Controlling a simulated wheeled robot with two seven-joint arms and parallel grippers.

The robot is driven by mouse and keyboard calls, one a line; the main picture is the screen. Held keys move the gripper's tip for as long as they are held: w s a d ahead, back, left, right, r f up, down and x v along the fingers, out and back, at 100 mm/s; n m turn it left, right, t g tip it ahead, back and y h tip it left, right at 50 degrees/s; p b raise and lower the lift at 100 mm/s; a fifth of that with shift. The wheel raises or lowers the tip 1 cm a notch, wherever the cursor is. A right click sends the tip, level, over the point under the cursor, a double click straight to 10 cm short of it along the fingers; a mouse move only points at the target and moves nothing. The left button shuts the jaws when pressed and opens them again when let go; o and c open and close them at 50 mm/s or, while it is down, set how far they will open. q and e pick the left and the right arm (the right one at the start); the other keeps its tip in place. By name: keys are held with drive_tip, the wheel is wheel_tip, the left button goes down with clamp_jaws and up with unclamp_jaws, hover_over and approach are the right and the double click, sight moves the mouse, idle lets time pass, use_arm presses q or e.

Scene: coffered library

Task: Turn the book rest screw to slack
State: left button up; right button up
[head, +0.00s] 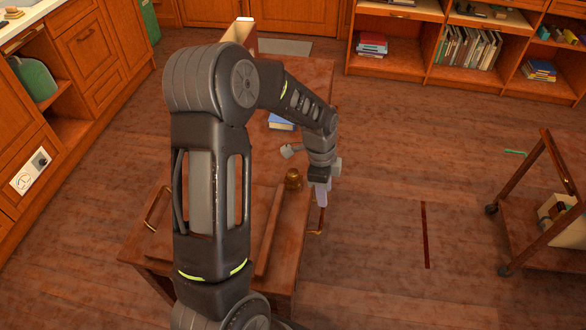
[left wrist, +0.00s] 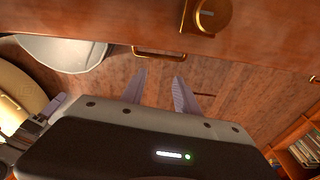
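A round brass knob (head: 293,178), which looks like the book rest screw, stands on the wooden table (head: 150,235). It also shows at the top of the left wrist view (left wrist: 210,16), with a pale mark on its face. My left gripper (head: 322,193) hangs just right of the knob in the head view, by the table's edge, and does not touch it. In the left wrist view its two fingers (left wrist: 160,88) are apart with only floor seen between them. My left arm hides much of the table and the book rest. My right gripper is in neither view.
A brass handle (left wrist: 158,54) is on the table's side near my fingertips. A blue book (head: 281,123) lies farther back on the table. A wooden trolley (head: 540,215) stands at the right. Bookshelves (head: 450,45) line the back.

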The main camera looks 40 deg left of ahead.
sight(293, 172)
use_arm(q)
drive_tip(key=a+r+m, duration=0.1)
drive_tip(key=a+r, duration=0.2)
drive_tip(key=a+r+m, duration=0.1)
drive_tip(key=a+r, duration=0.2)
drive_tip(key=r, duration=0.1)
drive_tip(key=s+a+r+m+y, duration=0.1)
drive_tip(key=a+r+m, duration=0.1)
drive_tip(key=a+r, duration=0.1)
drive_tip(key=shift+s+a+r+g, duration=0.1)
drive_tip(key=shift+a+r+g, duration=0.25)
drive_tip(key=shift+r, duration=0.2)
drive_tip(key=shift+f, duration=0.15)
wheel_tip(293, 172, down, 8)
drive_tip(key=shift+r, duration=0.15)
clamp_jaws()
